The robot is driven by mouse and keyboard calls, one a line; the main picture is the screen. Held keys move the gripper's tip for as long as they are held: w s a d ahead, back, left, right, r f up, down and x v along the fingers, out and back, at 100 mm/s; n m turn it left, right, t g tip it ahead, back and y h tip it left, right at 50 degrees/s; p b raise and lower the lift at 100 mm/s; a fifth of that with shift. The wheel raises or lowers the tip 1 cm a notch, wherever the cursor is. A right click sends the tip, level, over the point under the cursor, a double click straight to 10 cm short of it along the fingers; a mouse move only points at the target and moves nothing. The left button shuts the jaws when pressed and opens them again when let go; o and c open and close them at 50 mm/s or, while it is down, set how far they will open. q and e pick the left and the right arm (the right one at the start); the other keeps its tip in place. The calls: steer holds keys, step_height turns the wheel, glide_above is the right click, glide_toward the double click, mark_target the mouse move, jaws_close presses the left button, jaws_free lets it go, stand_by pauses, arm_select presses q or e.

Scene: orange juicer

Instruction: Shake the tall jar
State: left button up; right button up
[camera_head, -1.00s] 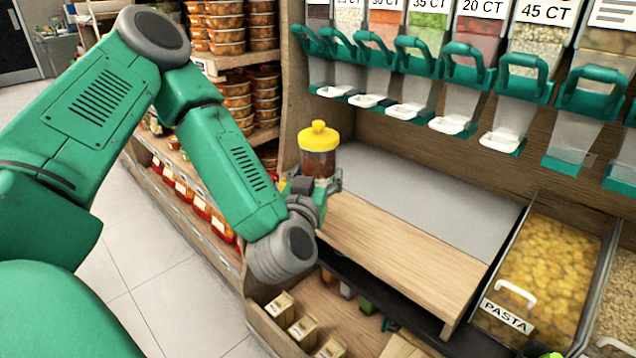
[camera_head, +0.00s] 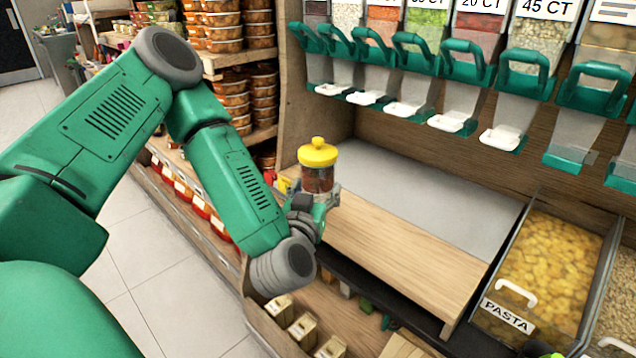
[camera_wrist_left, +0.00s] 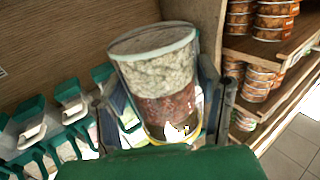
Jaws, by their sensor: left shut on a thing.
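The tall jar (camera_head: 316,180) is clear, with a yellow knobbed lid and reddish-brown contents. My left gripper (camera_head: 318,198) is shut around its lower part and holds it up near the left end of the wooden counter. In the head view the jar is close to upright, lid on top. In the left wrist view the jar (camera_wrist_left: 160,75) fills the middle, showing a pale layer and a reddish-brown layer, with a gripper finger on each side. The gripper hides part of the jar's lower end.
A wooden counter (camera_head: 400,255) lies right of the jar, with a grey surface (camera_head: 430,190) behind it. Dispensers with green handles (camera_head: 465,62) hang above. A pasta bin (camera_head: 545,270) stands at right. Shelves of stacked tubs (camera_head: 230,100) stand behind the arm.

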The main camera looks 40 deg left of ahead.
mark_target(312, 166)
arm_select(q)
step_height(312, 166, up, 6)
steer(key=shift+w+r, duration=0.1)
steer(key=shift+r, duration=0.15)
step_height(312, 166, down, 7)
steer(key=shift+r, duration=0.1)
step_height(312, 166, up, 7)
steer(key=shift+a+f, duration=0.1)
step_height(312, 166, down, 7)
steer(key=shift+r, duration=0.1)
steer(key=shift+w, duration=0.15)
steer(key=shift+s+r, duration=0.3)
steer(key=shift+s, duration=0.05)
steer(key=shift+w, duration=0.1)
